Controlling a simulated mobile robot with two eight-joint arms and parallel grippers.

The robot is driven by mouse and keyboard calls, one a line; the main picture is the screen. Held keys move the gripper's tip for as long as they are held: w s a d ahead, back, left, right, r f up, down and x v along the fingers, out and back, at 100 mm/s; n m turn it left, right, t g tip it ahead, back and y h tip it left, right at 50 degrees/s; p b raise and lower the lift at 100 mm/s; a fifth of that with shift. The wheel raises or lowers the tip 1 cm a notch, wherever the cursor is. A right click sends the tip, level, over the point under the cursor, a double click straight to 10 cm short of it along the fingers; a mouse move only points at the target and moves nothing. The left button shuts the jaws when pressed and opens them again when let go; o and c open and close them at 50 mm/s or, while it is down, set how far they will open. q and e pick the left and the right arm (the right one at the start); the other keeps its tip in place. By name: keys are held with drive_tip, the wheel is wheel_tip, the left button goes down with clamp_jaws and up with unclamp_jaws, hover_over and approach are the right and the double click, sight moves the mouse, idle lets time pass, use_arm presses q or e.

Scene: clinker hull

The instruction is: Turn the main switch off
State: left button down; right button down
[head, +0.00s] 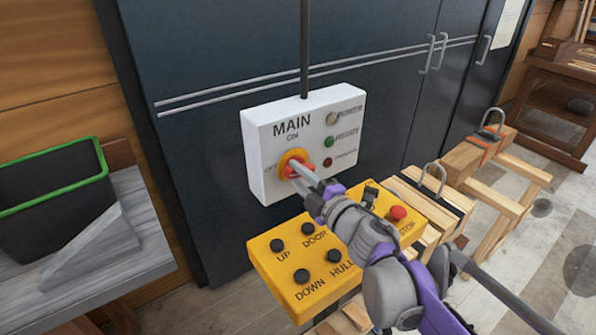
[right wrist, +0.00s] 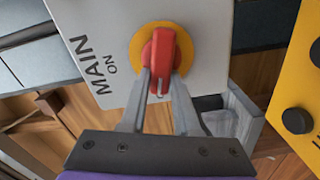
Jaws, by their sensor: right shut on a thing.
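The main switch is a red knob (head: 304,170) on a yellow disc (head: 291,156), set in a white panel (head: 262,183) marked MAIN, with ON above the knob. A faint mark is at the knob's left. My right gripper (head: 296,169) is shut on the red knob. In the right wrist view its two grey fingers (right wrist: 159,82) meet the near end of the knob (right wrist: 162,50). The knob seems to lie roughly across the panel, away from ON; its exact angle is partly hidden by the fingers. My left gripper is not in view.
Beside the knob are a pale lamp (head: 331,118), a green lamp (head: 328,142) and a dark red lamp (head: 327,162). Below is a yellow button box (head: 315,262) with a red stop button (head: 397,213), close under my right arm. A green-rimmed bin (head: 50,151) stands at left.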

drive_tip(key=shift+f+n, duration=0.2)
drive_tip(key=shift+n, duration=1.3)
drive_tip(key=c, duration=0.6)
unclamp_jaws()
drive_tip(key=shift+c, duration=0.2)
drive_tip(key=v, duration=1.1)
drive_tip(key=shift+w, duration=0.1)
